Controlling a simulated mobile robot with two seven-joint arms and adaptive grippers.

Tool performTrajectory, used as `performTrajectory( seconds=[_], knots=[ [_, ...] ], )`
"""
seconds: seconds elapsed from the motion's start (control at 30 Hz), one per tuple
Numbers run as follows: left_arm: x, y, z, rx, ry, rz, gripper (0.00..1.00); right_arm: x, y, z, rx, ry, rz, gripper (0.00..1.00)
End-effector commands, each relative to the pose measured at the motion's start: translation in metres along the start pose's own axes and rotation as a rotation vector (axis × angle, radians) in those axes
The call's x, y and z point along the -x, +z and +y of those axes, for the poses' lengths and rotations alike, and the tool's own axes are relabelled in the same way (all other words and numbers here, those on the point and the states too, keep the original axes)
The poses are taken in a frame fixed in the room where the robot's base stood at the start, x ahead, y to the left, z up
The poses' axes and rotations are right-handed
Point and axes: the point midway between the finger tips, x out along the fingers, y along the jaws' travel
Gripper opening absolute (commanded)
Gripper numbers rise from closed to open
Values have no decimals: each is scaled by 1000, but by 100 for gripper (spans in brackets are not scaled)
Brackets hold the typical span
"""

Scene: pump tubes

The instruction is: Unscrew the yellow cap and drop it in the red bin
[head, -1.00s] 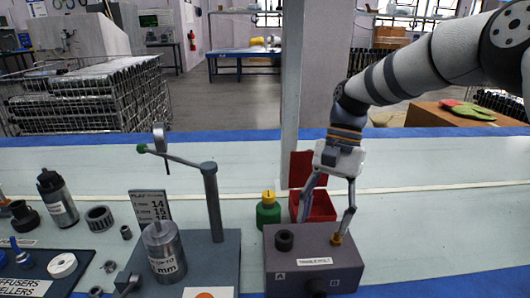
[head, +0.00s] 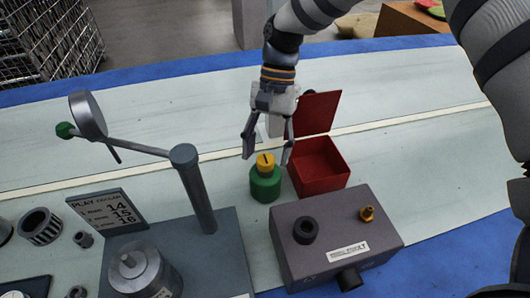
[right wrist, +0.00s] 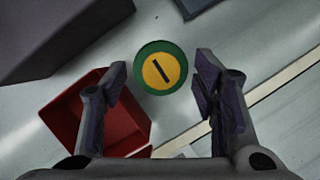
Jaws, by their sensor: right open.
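The yellow cap (head: 265,160) sits on top of a green bottle (head: 265,184) that stands upright on the bench. In the right wrist view the cap (right wrist: 161,71) shows from above with a dark slot across it, ringed by the green bottle (right wrist: 176,47). My right gripper (head: 267,158) is open and empty, its fingers spread above and about the cap, apparently not touching it. In the right wrist view the cap lies ahead of and between the two fingertips. The red bin (head: 320,168) stands open just right of the bottle, its lid raised at the back. My left gripper is not in view.
A grey box (head: 335,232) with a black ring and a brass fitting stands in front of the bin. A grey stand (head: 197,190) with a post and arm is left of the bottle. Bench space behind the bottle is clear.

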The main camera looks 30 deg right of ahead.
Motion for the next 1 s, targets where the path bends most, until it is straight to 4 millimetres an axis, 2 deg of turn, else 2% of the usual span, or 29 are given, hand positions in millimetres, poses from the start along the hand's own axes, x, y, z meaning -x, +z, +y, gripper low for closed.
performTrajectory(
  seconds=[0.1, 0.2, 0.47, 0.7, 0.77, 0.8, 0.9, 1.0],
  knots=[
    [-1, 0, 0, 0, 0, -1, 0, -18, 0, 0, -1, 1, -2, 54],
    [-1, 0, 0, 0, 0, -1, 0, -25, 0, 0, -1, -1, 0, 54],
    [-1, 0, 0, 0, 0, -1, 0, -27, 0, 0, 0, -1, 1, 54],
    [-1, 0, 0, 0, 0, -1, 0, -26, 0, 0, 0, -1, 1, 4],
    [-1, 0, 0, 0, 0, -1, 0, -26, 0, 0, 0, -1, 1, 4],
    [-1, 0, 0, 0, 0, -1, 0, -26, 0, 0, 0, -1, 1, 21],
    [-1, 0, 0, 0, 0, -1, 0, -26, 0, 0, 0, -1, 1, 0],
    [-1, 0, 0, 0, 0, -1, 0, -26, 0, 0, 0, -1, 1, 0]
  ],
)
